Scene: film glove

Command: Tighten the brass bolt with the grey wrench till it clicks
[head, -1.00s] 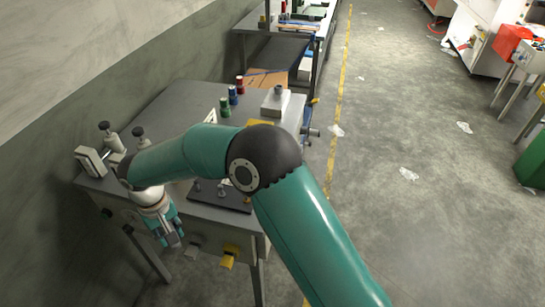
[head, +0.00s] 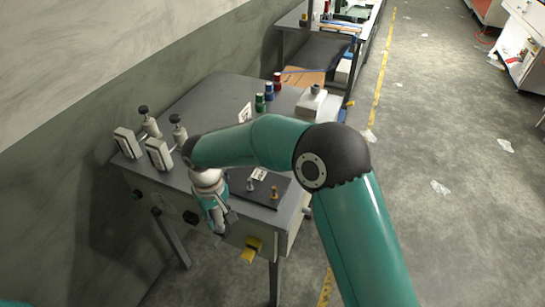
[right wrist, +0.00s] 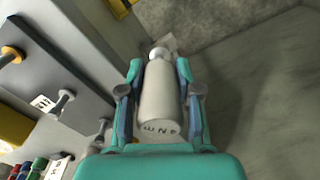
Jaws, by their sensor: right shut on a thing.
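The grey wrench (right wrist: 158,105) is between the fingers of my right gripper (right wrist: 160,72) in the right wrist view. Its pale, thick handle carries dark letters and narrows to a rounded end. In the head view the right gripper (head: 218,215) is at the front edge of the workbench, with only a little grey showing beside it. The brass bolt (head: 275,192) stands on a dark plate (head: 262,198), to the right of and above the gripper. It also shows at the left edge of the right wrist view (right wrist: 12,56). My left gripper is out of view.
A grey bolt (head: 250,184) stands on the plate, left of the brass one. A yellow handle (head: 251,249) hangs at the bench front. Open floor lies to the right.

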